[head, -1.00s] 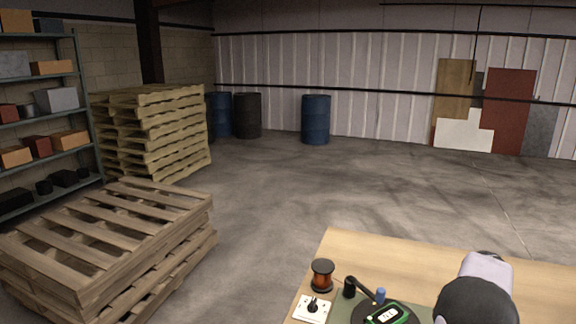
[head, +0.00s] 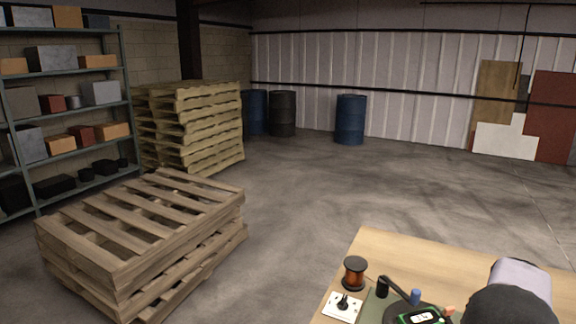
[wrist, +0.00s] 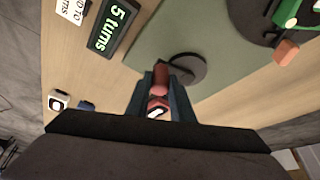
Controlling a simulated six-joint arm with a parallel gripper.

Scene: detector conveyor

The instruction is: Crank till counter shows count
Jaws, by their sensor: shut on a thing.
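In the wrist view a counter display (wrist: 118,28) shows "5 turns" in green on a dark panel. A pale card (wrist: 72,8) beside it is cut off by the picture edge, with only part of its text readable. My gripper (wrist: 160,88) is shut on a red crank knob (wrist: 160,76), which sits between its two fingers. A dark round disc (wrist: 184,71) lies right beside the knob on a green mat (wrist: 195,35); how they join is hidden. My gripper does not show in the head view, where only my arm shows at the bench's right.
The wooden bench (head: 395,250) carries a copper-wire spool (head: 355,268), a white plate with a black knob (head: 342,306), a blue peg (head: 415,297) and a green-faced device (head: 420,316) on a dark disc. An orange piece (wrist: 287,52) is near that disc. Pallets (head: 150,225) stand on the floor left.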

